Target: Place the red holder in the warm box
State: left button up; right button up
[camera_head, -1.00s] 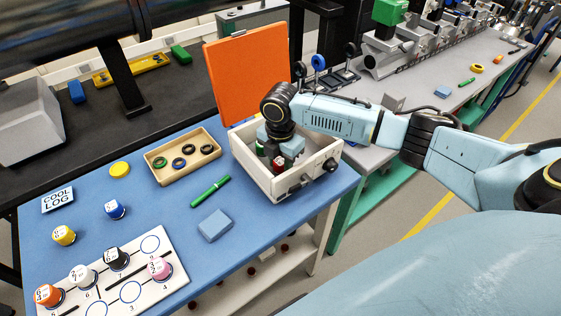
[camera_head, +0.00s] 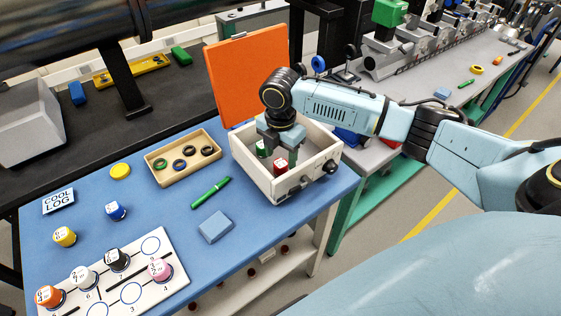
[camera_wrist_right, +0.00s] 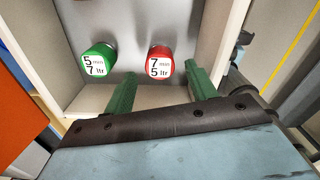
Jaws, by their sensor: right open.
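The red holder (camera_head: 281,165) stands in the warm box, a white open box whose front wall (camera_head: 258,180) faces me. Its label shows in the right wrist view (camera_wrist_right: 160,66), where it stands on the grey floor beside a green holder (camera_wrist_right: 99,62). The orange lid (camera_head: 240,80) is raised. My right gripper (camera_head: 281,148) is over the box, pointing down. Its green fingers (camera_wrist_right: 161,88) are apart and empty in the right wrist view, with the red holder beyond the tips and clear of them. My left gripper is not in view.
On the blue table are a wooden tray (camera_head: 157,177) with rings, a green marker (camera_head: 211,192), a blue block (camera_head: 215,226) and a white holder board (camera_head: 130,272) with several coloured holders.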

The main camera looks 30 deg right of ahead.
aim_at(280, 163)
notch_tip(280, 163, up, 8)
